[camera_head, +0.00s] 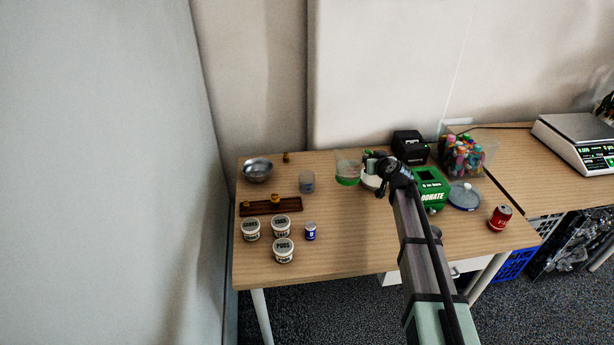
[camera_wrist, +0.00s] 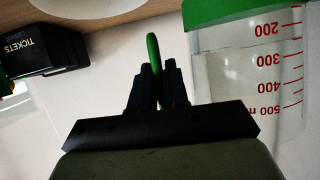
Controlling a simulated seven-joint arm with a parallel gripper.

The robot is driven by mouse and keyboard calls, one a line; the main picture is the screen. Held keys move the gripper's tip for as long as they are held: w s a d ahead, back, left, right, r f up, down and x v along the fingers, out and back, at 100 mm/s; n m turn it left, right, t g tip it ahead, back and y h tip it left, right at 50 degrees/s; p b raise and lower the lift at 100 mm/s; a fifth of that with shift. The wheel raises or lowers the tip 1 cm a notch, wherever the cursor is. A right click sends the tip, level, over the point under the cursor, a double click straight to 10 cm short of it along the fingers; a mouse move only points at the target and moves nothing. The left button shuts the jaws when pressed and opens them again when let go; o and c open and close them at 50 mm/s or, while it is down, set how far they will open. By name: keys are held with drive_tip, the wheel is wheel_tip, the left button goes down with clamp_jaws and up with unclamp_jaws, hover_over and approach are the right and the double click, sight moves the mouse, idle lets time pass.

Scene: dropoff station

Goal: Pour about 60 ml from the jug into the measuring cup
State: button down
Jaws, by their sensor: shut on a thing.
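The jug (camera_head: 347,167) is clear with a green lower part, and appears roughly upright near the table's back edge. In the wrist view the jug (camera_wrist: 240,65) shows red marks from 200 to 500 ml. I cannot tell whether the green is liquid or base. My gripper (camera_head: 376,165) is shut on the jug's green handle (camera_wrist: 153,52); it also shows in the wrist view (camera_wrist: 158,85). A small clear cup (camera_head: 306,183), likely the measuring cup, stands left of the jug and apart from it. Its contents are too small to read.
A metal bowl (camera_head: 257,170), a wooden rack (camera_head: 270,208), several white tubs (camera_head: 283,251) and a blue can (camera_head: 310,231) stand left. The front middle is clear.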

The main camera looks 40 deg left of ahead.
sight(348, 145)
drive_tip(key=shift+n+g+y, duration=0.3)
drive_tip(key=shift+n+y, duration=0.1)
drive_tip(key=shift+y, duration=0.1)
drive_tip(key=w+a, duration=0.2)
drive_tip(key=w+a+f, duration=0.1)
drive_tip(key=w, duration=0.1)
drive_tip(key=shift+w+a+f, duration=0.15)
drive_tip(key=shift+w+a, duration=0.15)
drive_tip(key=shift+a, duration=0.1)
drive_tip(key=shift+s, duration=0.15)
drive_tip(key=shift+s+a+r+n+t+h, duration=0.2)
drive_tip(key=shift+s+a+n+t+h, duration=0.15)
drive_tip(key=shift+s+n, duration=0.2)
drive_tip(key=shift+s+a+r+n+t+h, duration=0.15)
drive_tip(key=shift+s+a+n+t+h, duration=0.2)
drive_tip(key=shift+n, duration=0.3)
drive_tip(key=shift+s+a+r+n+t, duration=0.4)
drive_tip(key=shift+s+a+r+n, duration=0.2)
drive_tip(key=shift+s, duration=0.2)
drive_tip(key=shift+s+a+r+n+t, duration=0.45)
drive_tip(key=shift+s+a+n, duration=0.1)
drive_tip(key=shift+s+n, duration=0.2)
drive_tip(key=shift+s+a+r+n+t+h, duration=0.2)
drive_tip(key=shift+s+r+n+t, duration=0.1)
drive_tip(key=shift+r, duration=0.35)
drive_tip(key=shift+s+a+r+n+t+h, duration=0.15)
drive_tip(key=shift+s+r+n, duration=0.1)
drive_tip(key=shift+r, duration=0.35)
